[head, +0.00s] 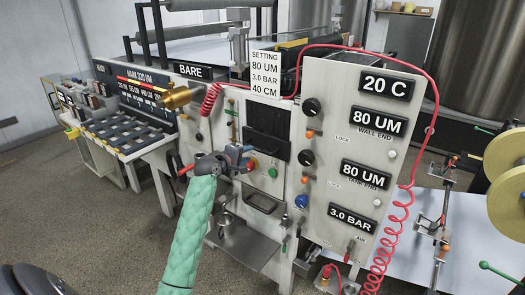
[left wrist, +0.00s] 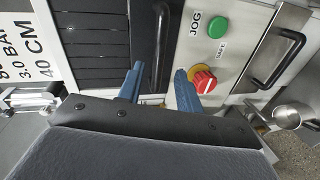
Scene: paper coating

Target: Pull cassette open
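A black slatted panel (head: 266,121) with a handle along its lower edge is set in the grey machine front. It also shows in the left wrist view (left wrist: 95,42), turned on its side, with its black bar handle (left wrist: 162,28). I cannot tell whether this panel or the metal-fronted drawer (head: 263,203) below it is the cassette. My left gripper (head: 246,156) is at the panel's lower edge. In the left wrist view its blue fingers (left wrist: 159,70) are apart, one on each side of the bar handle. Contact cannot be told. My right gripper is not in view.
A green JOG button (left wrist: 217,28) and a red knob (left wrist: 204,81) sit close beside the fingers. The drawer's handle (left wrist: 279,58) lies beyond them. A metal shelf (head: 242,245) juts out below. A coiled red hose (head: 401,215) hangs at the right.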

